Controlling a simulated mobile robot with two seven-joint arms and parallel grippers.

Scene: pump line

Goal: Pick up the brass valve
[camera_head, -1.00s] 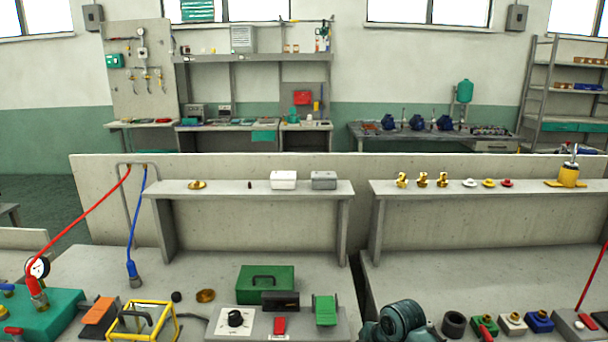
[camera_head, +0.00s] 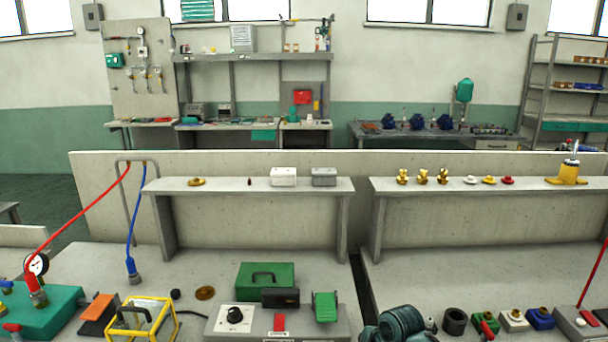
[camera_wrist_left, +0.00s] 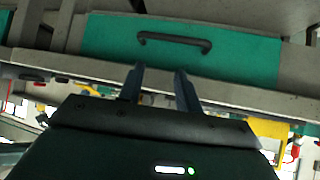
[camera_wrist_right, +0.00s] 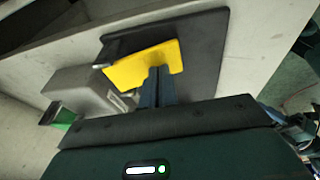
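Several brass valve-like pieces (camera_head: 422,177) stand in a row at the left of the right-hand shelf in the head view. I cannot tell which of them is the brass valve. Neither gripper shows in the head view. In the left wrist view my left gripper (camera_wrist_left: 158,76) has its fingers apart with nothing between them. In the right wrist view my right gripper (camera_wrist_right: 160,76) has its fingers together, in front of a yellow plate (camera_wrist_right: 142,66).
A green toolbox (camera_head: 265,279) and a grey control box (camera_head: 234,318) stand on the bench. A yellow frame (camera_head: 150,304) and a hose-fed gauge unit are at the left.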

